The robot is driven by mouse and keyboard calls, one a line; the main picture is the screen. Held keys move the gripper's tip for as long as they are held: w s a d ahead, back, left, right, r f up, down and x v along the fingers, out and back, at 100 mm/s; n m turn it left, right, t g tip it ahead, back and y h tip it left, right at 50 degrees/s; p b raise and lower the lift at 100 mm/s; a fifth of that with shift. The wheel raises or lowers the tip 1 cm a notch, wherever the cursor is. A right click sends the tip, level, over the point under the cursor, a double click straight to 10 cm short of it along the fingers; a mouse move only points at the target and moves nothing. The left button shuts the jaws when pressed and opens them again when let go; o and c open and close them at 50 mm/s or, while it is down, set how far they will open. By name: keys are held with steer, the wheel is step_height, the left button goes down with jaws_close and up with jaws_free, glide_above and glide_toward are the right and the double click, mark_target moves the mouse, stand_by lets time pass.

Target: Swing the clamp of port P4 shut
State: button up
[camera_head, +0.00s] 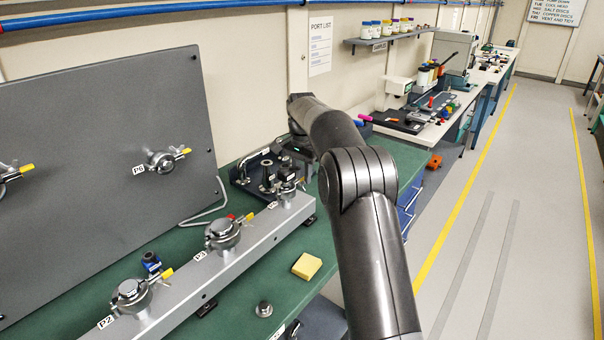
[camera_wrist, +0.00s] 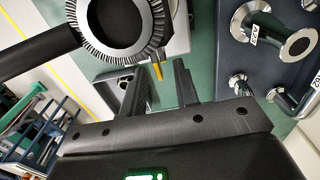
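Port P4 is most likely the far steel fitting (camera_head: 285,188) on the grey rail, behind P3; its label is not readable in the head view. Whether the clamp is open is unclear.
P3 (camera_head: 222,235) and P2 (camera_head: 130,292) stand nearer on the rail (camera_head: 190,285). A dark block with steel flanges (camera_head: 262,168) lies behind; it also shows in the wrist view (camera_wrist: 250,65). A yellow block (camera_head: 307,266) and small steel part (camera_head: 264,309) lie on the green bench.

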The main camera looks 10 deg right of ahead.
step_height(320, 180, up, 11)
steer(key=shift+f, duration=0.15)
stand_by(0.5)
steer(key=s+d+r+n+t, duration=0.2)
steer(key=s+r, duration=0.3)
steer(key=s, duration=0.7)
steer(key=s+d+r+n+t, duration=0.1)
steer(key=s+d+r+n, duration=0.2)
steer(key=s, duration=0.8)
steer(key=s+f+n+t, duration=0.1)
steer(key=s+f, duration=0.5)
steer(key=s, duration=0.6)
steer(key=s+f+n+t, duration=0.1)
steer(key=s+f, duration=0.5)
steer(key=s, duration=0.6)
steer(key=shift+s+d+n+t, duration=0.2)
steer(key=shift+n+t, duration=0.1)
steer(key=shift+n, duration=0.6)
